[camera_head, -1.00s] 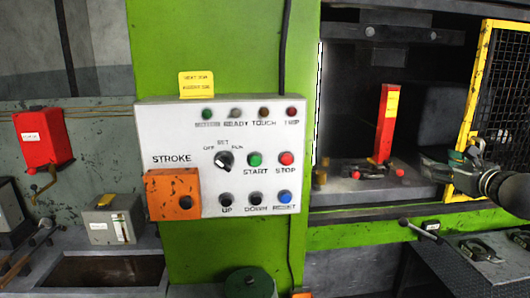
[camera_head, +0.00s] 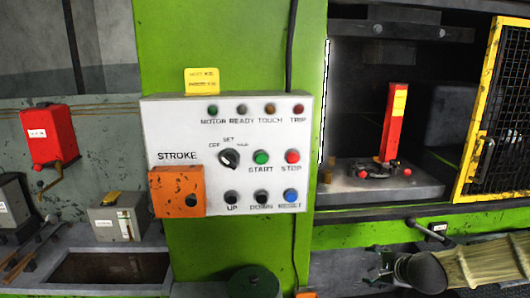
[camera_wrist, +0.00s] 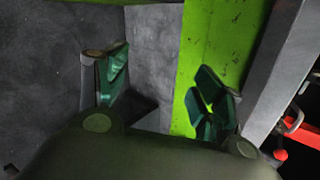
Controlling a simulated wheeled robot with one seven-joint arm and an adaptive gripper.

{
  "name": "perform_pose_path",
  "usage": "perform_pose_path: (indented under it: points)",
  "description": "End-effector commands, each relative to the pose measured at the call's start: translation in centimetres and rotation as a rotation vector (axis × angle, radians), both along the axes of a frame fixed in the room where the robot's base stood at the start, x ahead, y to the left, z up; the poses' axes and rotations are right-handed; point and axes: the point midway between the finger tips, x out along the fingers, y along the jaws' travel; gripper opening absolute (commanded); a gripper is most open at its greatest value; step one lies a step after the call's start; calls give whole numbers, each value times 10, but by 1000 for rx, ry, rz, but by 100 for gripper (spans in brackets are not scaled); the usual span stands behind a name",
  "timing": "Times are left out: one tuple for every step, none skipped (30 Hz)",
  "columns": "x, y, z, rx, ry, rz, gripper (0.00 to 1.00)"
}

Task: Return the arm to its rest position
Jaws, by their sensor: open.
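My gripper shows in the wrist view (camera_wrist: 160,95) with its two green-padded fingers spread wide apart and nothing between them. In the head view, part of my arm lies low at the right, below the press bed, and the gripper end (camera_head: 385,268) is hard to make out there. A red post (camera_head: 392,122) with a yellow label stands on the press bed (camera_head: 345,185), apart from my arm.
The white control panel (camera_head: 265,115) is on the green press frame (camera_head: 225,45). A yellow mesh gate (camera_head: 468,150) stands open at the right. A lever (camera_head: 430,232) sticks out at the bed's front. A red box (camera_head: 46,135) hangs at the left.

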Motion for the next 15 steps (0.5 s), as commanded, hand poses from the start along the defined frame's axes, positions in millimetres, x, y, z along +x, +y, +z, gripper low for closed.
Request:
perform_pose_path:
  points:
    - [-9,8,-20,-48,30,41,68]
    - [-14,11,-31,-74,44,64,68]
    - [-21,16,-43,-109,61,97,68]
    - [-26,20,-53,-135,76,122,68]
    - [-31,23,-63,-160,88,145,68]
    - [-39,27,-76,-193,107,180,68]
    - [-45,30,-86,-217,120,205,68]
    - [-51,34,-95,-240,135,231,68]
    - [-60,38,-107,-272,152,268,68]
    - [-66,41,-117,-295,165,296,68]
    - [-73,43,-126,-317,178,322,68]
    - [-82,47,-138,-346,196,360,68]
    - [-89,50,-146,-368,208,388,68]
    - [-96,52,-155,-388,220,416,68]
    - [-106,55,-166,-417,238,455,68]
